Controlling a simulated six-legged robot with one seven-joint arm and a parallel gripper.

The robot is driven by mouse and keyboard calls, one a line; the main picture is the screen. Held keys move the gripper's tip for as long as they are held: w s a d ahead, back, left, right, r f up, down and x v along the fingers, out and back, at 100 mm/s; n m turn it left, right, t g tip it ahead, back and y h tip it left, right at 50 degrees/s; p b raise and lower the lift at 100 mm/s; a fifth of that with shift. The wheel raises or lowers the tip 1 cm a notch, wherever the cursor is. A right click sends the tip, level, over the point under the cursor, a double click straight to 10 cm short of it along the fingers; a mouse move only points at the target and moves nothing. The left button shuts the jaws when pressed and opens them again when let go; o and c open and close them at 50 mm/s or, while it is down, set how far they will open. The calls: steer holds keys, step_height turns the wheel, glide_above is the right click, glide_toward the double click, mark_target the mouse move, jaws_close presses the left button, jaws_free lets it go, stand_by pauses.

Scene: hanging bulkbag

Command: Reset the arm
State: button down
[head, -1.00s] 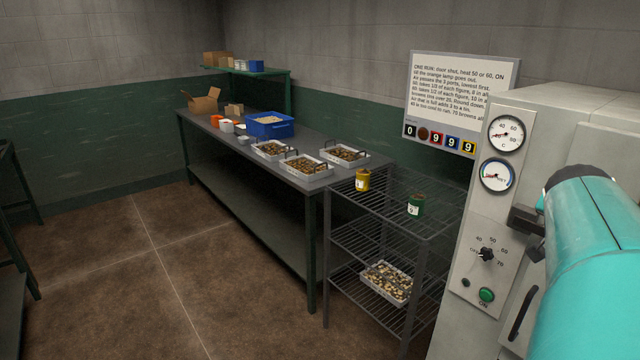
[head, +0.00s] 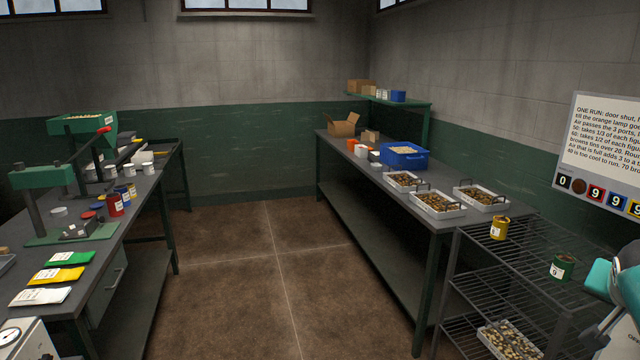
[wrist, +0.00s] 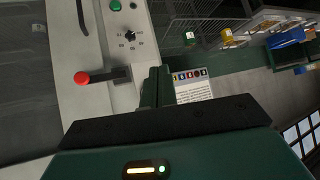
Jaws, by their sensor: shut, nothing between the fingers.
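My gripper (wrist: 157,80) is at the middle of the wrist view, its dark green fingers together and empty. It appears in front of the pale machine panel (wrist: 75,40) and beside the wall sign (wrist: 190,88); I cannot tell its distance from either. In the head view, part of my teal arm shows at the right edge; the gripper cannot be made out there.
The machine has a red-knobbed lever (wrist: 84,77) and a dial (wrist: 130,36). A wire rack (head: 485,265) holds yellow (head: 499,228) and green (head: 562,267) tins. Benches stand left (head: 140,200) and right (head: 400,205), the right with filled trays. The floor (head: 250,270) between is clear.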

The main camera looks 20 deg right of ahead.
steer(key=w+a+f+n+t+y, duration=0.1)
steer(key=w+a+f+n+y, duration=0.1)
steer(key=w+a, duration=0.35)
steer(key=w+a+f+n+t+y, duration=0.1)
steer(key=w+a+n, duration=0.15)
steer(key=a, duration=0.55)
steer(key=w+a+f+n+t+y, duration=0.1)
steer(key=w+a+f+n+y, duration=0.2)
steer(key=a, duration=0.4)
steer(key=s+a+f+n+y, duration=0.1)
steer(key=a+f+n, duration=0.1)
steer(key=a, duration=0.8)
steer(key=a+f+n+g+y, duration=0.1)
steer(key=a+n, duration=0.4)
steer(key=a, duration=0.6)
step_height(320, 180, down, 2)
steer(key=shift+s+a+f+y, duration=0.1)
steer(key=shift+s+a+y, duration=0.1)
steer(key=shift+s+y, duration=0.25)
steer(key=shift+w+d, duration=0.1)
steer(key=shift+d, duration=0.1)
